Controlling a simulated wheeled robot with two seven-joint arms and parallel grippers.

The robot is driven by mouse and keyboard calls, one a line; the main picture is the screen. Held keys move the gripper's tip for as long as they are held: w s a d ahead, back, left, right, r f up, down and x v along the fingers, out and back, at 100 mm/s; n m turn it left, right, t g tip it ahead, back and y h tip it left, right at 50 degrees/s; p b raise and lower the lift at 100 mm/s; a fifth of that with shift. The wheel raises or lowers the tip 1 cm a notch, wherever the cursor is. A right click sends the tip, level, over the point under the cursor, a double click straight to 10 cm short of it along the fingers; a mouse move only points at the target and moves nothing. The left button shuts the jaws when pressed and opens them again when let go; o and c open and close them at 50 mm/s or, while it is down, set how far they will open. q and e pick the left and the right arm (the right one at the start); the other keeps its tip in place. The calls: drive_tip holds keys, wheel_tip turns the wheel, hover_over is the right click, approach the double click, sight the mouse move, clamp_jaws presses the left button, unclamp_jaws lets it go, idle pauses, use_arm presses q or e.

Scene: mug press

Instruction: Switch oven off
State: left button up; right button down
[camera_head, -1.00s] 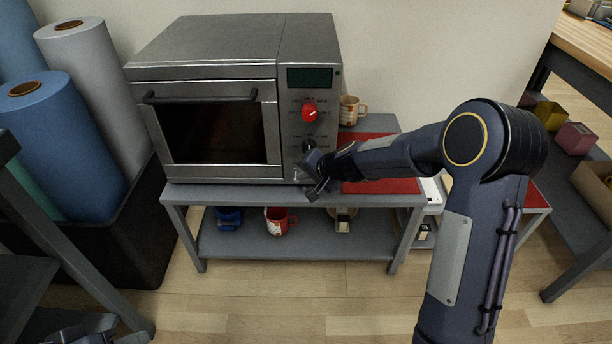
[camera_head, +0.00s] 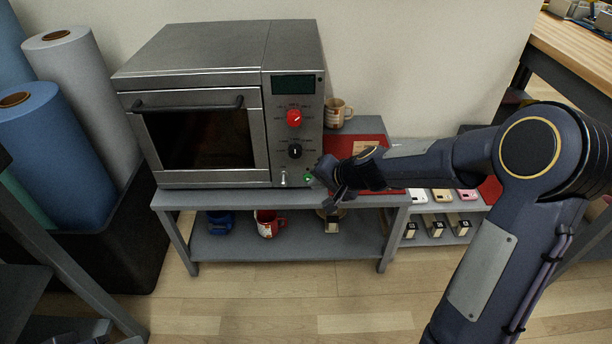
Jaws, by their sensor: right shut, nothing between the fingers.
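The oven (camera_head: 205,110) is a grey metal box with a dark glass door and a handle, standing on a grey table. Its right panel has a dark display (camera_head: 294,85), a red knob (camera_head: 294,118), a black knob (camera_head: 295,151), a small metal toggle switch (camera_head: 284,179) and a green light (camera_head: 308,177) at the bottom. My right gripper (camera_head: 332,189) is shut and empty. In the picture it is just right of the green light, near the panel's lower right corner. I cannot tell whether it touches the oven. My left gripper is not clearly visible.
A patterned mug (camera_head: 339,113) stands behind a red mat (camera_head: 372,150) right of the oven. A red-and-white mug (camera_head: 268,223) and a blue item (camera_head: 221,222) are on the lower shelf (camera_head: 300,247). Blue and grey rolls stand at the left. A wooden-topped bench (camera_head: 580,45) is at the right.

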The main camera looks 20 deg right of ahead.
drive_tip(key=shift+s+d+r, duration=0.2)
drive_tip(key=shift+s, duration=0.6)
drive_tip(key=shift+s+d+r, duration=0.2)
drive_tip(key=shift+s, duration=0.55)
drive_tip(key=shift+r, duration=0.1)
drive_tip(key=s+a+r+n+y, duration=0.1)
drive_tip(key=s+a+r+n, duration=0.15)
drive_tip(key=s+r, duration=0.6)
drive_tip(key=s+d+f+n+g+h, duration=0.2)
drive_tip(key=s+n, duration=0.2)
drive_tip(key=s, duration=1.5)
wheel_tip(320, 180, up, 31)
drive_tip(key=p, duration=3.2)
drive_tip(key=shift+a+r+g, duration=0.2)
drive_tip(key=shift+g, duration=0.1)
